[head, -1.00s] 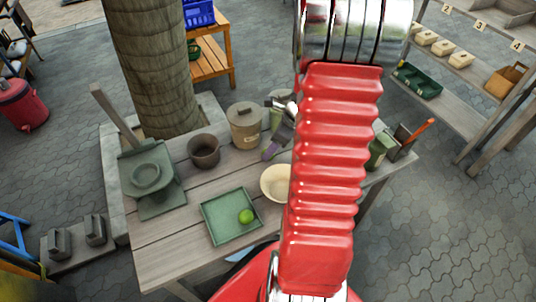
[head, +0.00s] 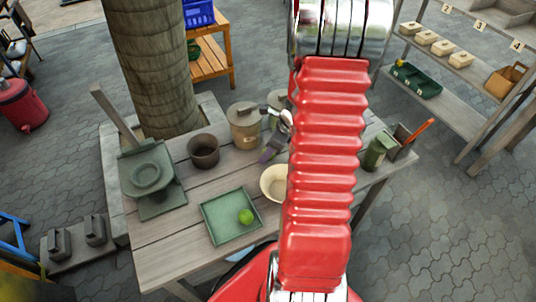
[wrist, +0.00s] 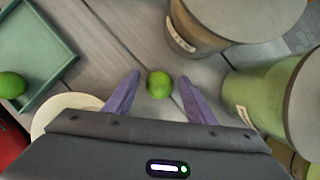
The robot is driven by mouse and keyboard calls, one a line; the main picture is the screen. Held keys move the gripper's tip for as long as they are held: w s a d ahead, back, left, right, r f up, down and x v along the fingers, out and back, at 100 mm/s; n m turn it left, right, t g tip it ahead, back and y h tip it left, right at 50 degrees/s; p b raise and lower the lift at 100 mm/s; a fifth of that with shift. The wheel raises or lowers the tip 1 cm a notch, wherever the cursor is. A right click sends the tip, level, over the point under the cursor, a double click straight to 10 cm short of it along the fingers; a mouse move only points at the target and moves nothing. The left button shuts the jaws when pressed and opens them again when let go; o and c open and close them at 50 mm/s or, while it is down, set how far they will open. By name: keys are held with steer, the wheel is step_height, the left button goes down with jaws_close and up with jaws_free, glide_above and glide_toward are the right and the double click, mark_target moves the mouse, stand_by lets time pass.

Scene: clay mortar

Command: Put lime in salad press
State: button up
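A green lime (wrist: 159,85) lies on the wooden table, between the spread purple fingers of my gripper (wrist: 160,77) in the wrist view. A gap shows on both sides of it. In the head view my arm hides this lime, and only part of my gripper (head: 272,148) shows. A second lime (head: 246,216) lies in the square green tray (head: 211,230); it also shows in the wrist view (wrist: 12,85). A green press (head: 162,202) with a round ring and a long upright handle, apparently the salad press, stands at the table's left end.
A cream bowl (head: 273,183) stands close to my gripper, partly behind my arm. A lidded tan pot (head: 244,129) and a green canister (wrist: 270,95) stand beyond the lime. A brown pot (head: 203,151) stands between press and tan pot. A tree trunk rises behind the table.

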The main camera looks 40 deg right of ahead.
steer(key=c, duration=1)
steer(key=shift+c, duration=0.2)
steer(key=shift+r, duration=0.1)
step_height(320, 180, up, 10)
stand_by(0.9)
